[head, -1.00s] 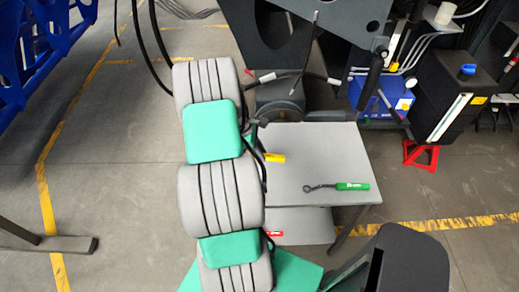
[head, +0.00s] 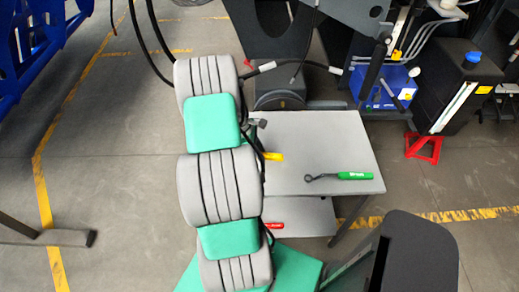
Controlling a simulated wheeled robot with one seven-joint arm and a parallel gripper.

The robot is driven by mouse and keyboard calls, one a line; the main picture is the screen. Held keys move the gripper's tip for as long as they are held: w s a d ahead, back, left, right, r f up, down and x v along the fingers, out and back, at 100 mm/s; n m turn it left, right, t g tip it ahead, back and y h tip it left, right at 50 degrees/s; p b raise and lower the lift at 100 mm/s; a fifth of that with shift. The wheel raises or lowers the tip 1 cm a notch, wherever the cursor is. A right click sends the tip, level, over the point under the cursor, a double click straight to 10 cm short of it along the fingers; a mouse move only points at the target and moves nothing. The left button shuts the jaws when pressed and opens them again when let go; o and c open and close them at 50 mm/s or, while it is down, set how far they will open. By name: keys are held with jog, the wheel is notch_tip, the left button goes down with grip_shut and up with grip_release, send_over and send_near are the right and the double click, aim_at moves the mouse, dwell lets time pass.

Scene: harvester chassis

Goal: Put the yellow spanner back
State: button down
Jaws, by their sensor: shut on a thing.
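The yellow spanner (head: 273,157) shows only as a short yellow handle end at the right edge of my arm, over the left part of the grey table top. Its head and the rest of it are hidden behind my arm. My gripper is largely hidden behind my arm too; only a small dark part shows at the arm's right edge. The yellow spanner keeps with the arm rather than with the table, so my gripper is shut on it. Whether the spanner touches the table top cannot be seen.
The grey table (head: 310,130) carries a green-handled spanner (head: 354,176) on its right half. A red-handled tool (head: 273,226) lies on the lower shelf (head: 305,218). A red stand (head: 424,147) and a blue box (head: 388,90) are beyond. Bare table surrounds the green spanner.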

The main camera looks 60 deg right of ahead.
jog(key=shift+f, duration=0.5)
jog(key=c, duration=1.1)
grip_release()
jog(key=b+v, duration=0.1)
jog(key=v, duration=0.7)
jog(key=shift+s, duration=0.1)
